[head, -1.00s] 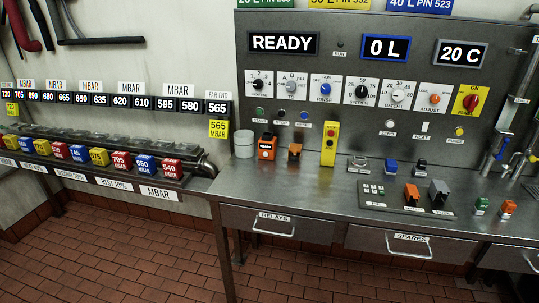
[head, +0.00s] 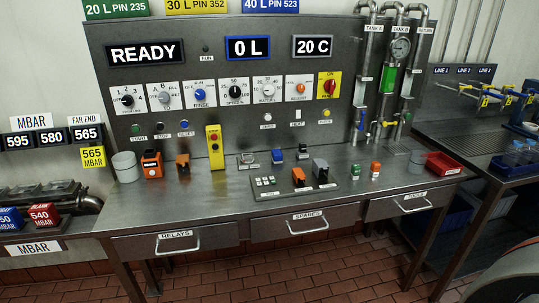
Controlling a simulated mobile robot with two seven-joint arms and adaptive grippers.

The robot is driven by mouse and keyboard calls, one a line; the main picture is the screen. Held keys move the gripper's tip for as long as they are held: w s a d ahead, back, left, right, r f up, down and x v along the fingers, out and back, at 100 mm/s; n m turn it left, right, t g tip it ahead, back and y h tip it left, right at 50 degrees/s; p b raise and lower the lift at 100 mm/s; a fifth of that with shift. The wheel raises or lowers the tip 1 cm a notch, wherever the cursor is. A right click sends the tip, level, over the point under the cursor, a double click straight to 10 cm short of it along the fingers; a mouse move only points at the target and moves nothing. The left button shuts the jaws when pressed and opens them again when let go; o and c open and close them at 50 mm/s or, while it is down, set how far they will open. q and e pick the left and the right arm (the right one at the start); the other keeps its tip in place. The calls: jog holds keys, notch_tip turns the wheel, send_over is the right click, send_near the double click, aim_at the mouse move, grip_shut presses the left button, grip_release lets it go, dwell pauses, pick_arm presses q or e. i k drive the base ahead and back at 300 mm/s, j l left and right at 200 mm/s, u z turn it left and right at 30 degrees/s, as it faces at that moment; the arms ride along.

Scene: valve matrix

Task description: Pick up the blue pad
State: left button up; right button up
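Several blue things show, and I cannot tell for certain which is the blue pad. Neither of my grippers is in view.

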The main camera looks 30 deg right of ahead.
aim_at(277, 157)
jog(key=i, duration=0.15)
jog(key=i+z, duration=0.15)
jog(key=z, duration=0.2)
jog(key=i+z, duration=0.15)
jog(key=z, duration=0.2)
